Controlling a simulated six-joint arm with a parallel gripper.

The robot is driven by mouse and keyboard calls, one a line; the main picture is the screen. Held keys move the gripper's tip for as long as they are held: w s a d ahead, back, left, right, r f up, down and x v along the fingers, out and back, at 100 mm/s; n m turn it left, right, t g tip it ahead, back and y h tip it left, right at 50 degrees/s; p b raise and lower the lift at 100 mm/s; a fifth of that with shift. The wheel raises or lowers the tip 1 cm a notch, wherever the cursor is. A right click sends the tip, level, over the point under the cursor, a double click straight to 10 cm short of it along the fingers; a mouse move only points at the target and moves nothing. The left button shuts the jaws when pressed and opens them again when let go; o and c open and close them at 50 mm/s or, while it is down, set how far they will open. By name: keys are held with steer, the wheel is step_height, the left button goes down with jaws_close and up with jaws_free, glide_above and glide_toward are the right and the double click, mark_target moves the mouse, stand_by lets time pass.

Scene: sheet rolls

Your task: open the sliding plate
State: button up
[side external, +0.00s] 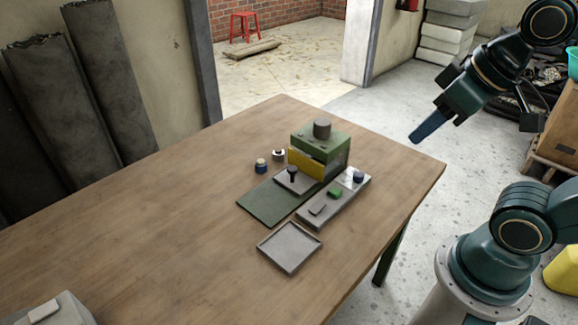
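On the wooden table stands a green box (335,142) with a dark round knob (322,129) on top. A yellow panel (306,164) covers its front. A grey plate (287,183) with an upright black knob (292,173) lies on a flat green base (270,205) in front of the box. I cannot tell for sure which of these is the sliding plate. My gripper (418,136) is in the air right of the box, clear of everything, its blue fingers pointing down and left. Its finger gap cannot be made out.
A grey panel (322,210) with a green button (335,192) and a blue knob (358,175) lies beside the base. An empty grey tray (289,248) lies in front. Two small round pieces, one blue (261,166) and one white (278,154), stand to the left. The table's left side is mostly clear.

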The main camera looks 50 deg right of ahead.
steer(key=shift+o, duration=1)
steer(key=shift+w+r, duration=0.1)
steer(key=shift+w, duration=0.2)
steer(key=n+g, duration=0.6)
steer(key=n, duration=0.3)
glide_above(292, 168)
step_height(292, 168, down, 16)
steer(key=shift+s, duration=0.1)
steer(key=shift+f, duration=0.2)
step_height(292, 168, down, 14)
steer(key=shift+r, duration=0.15)
steer(key=shift+c, duration=0.4)
